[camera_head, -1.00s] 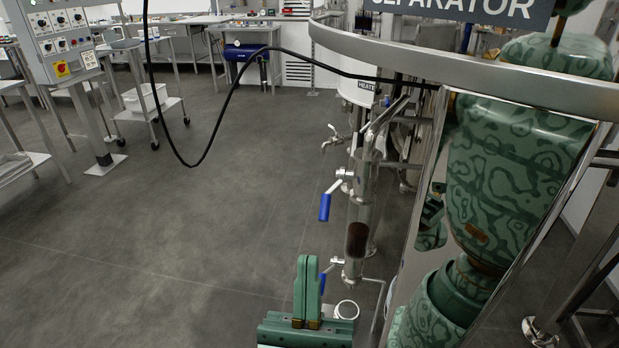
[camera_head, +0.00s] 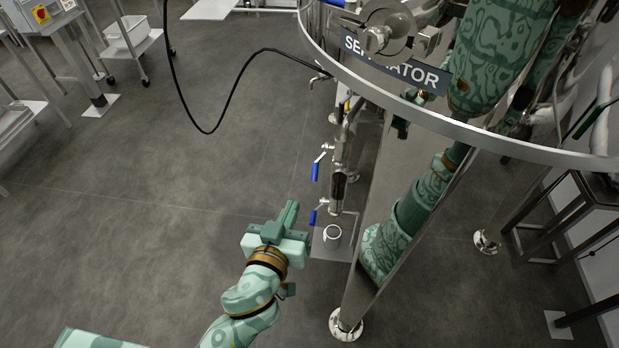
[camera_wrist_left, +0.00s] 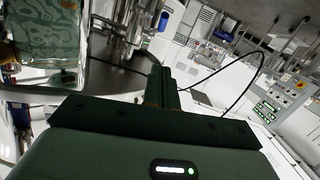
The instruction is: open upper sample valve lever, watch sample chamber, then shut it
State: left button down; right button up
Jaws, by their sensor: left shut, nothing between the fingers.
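The upper sample valve lever (camera_head: 315,171) has a blue grip that hangs down at the left of the sample pipe. The sample chamber (camera_head: 339,186) is an upright sight glass with dark brown contents. A lower blue lever (camera_head: 313,216) sits beneath it. My left gripper (camera_head: 291,207) is shut and empty, low and left of the lower lever, apart from the upper one. In the left wrist view its fingers (camera_wrist_left: 162,85) are together, with a blue grip (camera_wrist_left: 163,21) beyond; I cannot tell which lever it is. My right gripper is not distinguishable.
A white-rimmed cup (camera_head: 332,232) stands below the chamber. The polished separator rim (camera_head: 400,103) curves overhead, and a support leg foot (camera_head: 346,325) stands right of my left arm. A black cable (camera_head: 235,92) hangs at the back.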

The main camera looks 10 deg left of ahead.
pick_arm(q)
send_near(314, 171)
jog(key=w+r, duration=0.2)
jog(key=w, duration=0.2)
jog(key=shift+w+d+f+b, duration=0.25)
jog(key=shift+w+f, duration=0.2)
jog(key=shift+f, duration=0.3)
jog(key=shift+w+d+f+b, duration=0.15)
jog(key=shift+w+f+b, duration=0.2)
jog(key=shift+w+f, duration=0.25)
jog(key=shift+s+f, duration=0.1)
jog(key=shift+s, duration=0.05)
